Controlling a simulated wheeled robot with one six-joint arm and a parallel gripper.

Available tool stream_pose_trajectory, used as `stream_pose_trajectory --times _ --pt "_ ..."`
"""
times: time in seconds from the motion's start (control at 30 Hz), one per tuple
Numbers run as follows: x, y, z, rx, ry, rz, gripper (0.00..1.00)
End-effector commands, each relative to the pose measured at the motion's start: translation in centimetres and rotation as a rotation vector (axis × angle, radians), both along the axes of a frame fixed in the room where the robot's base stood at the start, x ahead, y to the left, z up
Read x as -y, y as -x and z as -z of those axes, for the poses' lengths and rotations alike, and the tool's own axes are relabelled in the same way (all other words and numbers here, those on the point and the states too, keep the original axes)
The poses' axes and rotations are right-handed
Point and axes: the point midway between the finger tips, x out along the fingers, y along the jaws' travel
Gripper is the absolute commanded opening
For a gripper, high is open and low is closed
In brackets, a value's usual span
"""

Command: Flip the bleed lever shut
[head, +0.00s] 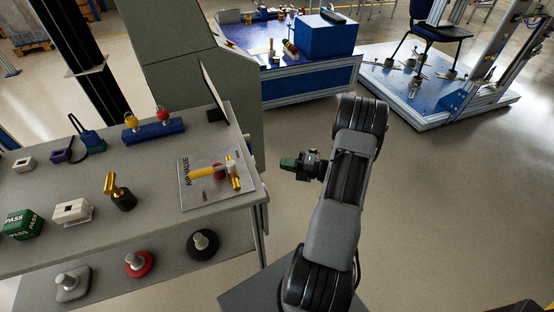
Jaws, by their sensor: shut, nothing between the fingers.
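A grey plate marked "AIR VALVE" (192,194) lies on the right part of the grey bench. On it is a valve with a brass body (235,181) and a pale cap. A yellow lever (204,173) points left from the valve, with a reddish part near the joint. It lies roughly across the brass body. My gripper (286,163) is right of the plate, past the bench's right edge, with its green-tipped fingers toward the valve. It is shut, empty and apart from the lever.
On the bench (145,223) are a brass-topped black fitting (121,195), a white block (72,212), a green PASS cube (23,226) and a blue rack (154,131).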

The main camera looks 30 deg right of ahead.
Motion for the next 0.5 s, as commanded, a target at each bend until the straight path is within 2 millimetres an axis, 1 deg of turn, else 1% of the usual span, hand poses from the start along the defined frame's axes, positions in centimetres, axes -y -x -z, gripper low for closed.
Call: stream_pose_trajectory --times 0.03,0.3,0.47,0.5 --pt "-0.7 -0.6 0.1 0.000 0.000 -0.005 0.00" --pt "-4.4 -4.2 0.2 0.000 0.000 -0.007 0.00" --pt "-6.3 -6.2 0.1 0.001 0.001 -0.006 0.00" --pt "-6.2 -6.8 0.2 0.002 0.002 -0.004 0.00"
